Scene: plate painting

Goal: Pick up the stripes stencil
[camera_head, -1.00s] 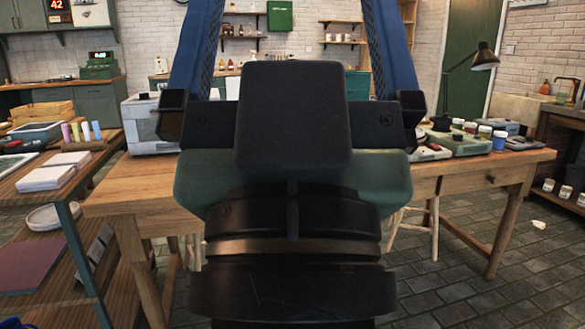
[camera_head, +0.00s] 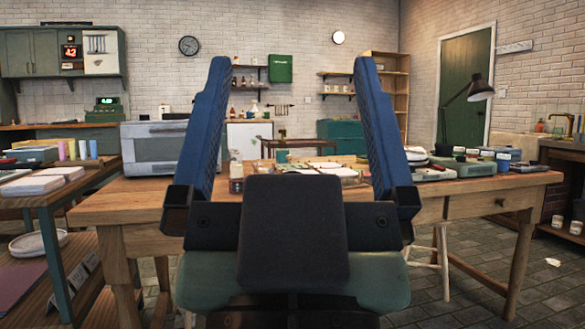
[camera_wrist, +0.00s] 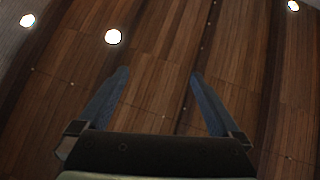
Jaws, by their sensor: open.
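My gripper (camera_head: 291,64) fills the middle of the head view, its two blue fingers pointing up and wide apart with nothing between them. In the wrist view the open gripper (camera_wrist: 158,74) is also empty, against dark wooden planks with bright round lights. I cannot make out the stripes stencil in either view. Flat items (camera_head: 325,168) lie on the wooden worktable (camera_head: 140,200) behind the gripper, too small to tell apart. My gripper hides part of the table's front and middle.
A grey oven-like box (camera_head: 152,150) stands on the table's left part. Jars (camera_head: 503,161) and trays (camera_head: 432,173) crowd its right part. A side shelf (camera_head: 20,203) with white tiles (camera_head: 32,186) stands at the left.

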